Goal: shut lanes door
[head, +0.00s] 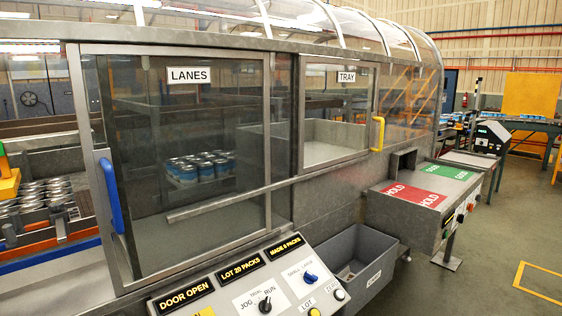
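The lanes door (185,120) is a framed clear panel marked LANES, on the front of a long machine. A blue upright handle (111,195) is on its left edge. Left of that edge the machine front looks open, with rows of cans (42,200) showing there. A display on the front panel reads DOOR OPEN (186,295). Neither of my grippers is in view.
A tray door (340,105) with a yellow handle (378,133) is to the right. A grey bar (240,199) crosses low in front of the lanes door. The control panel (250,290), a grey bin (355,265) and a red-and-green HOLD/GOOD shelf (425,190) stick out in front. Floor is clear at right.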

